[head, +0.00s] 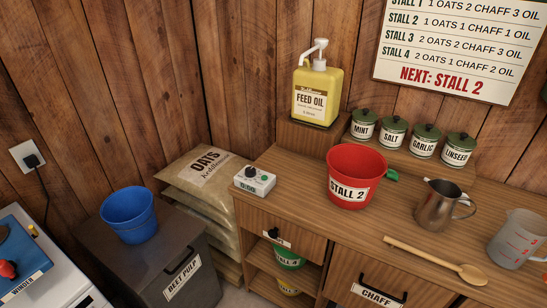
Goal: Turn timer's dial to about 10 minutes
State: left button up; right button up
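The timer (255,181) is a small white box on the left end of the wooden counter. It has a black dial (252,171) on top, a small green button or light beside the dial, and a small display with greenish digits on its front face. The digits and the dial's setting are too small to read. Neither of my grippers shows in the head view, and nothing touches the timer.
A red bucket (355,178) marked STALL 2 stands right of the timer on the counter (300,195). A metal jug (437,206), wooden spoon (430,258) and measuring jug (515,240) lie farther right. Oats sacks (205,170) are left of the counter.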

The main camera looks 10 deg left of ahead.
aim_at(250, 172)
jog(key=u, duration=0.55)
jog(key=i, duration=1)
jog(key=z, duration=0.45)
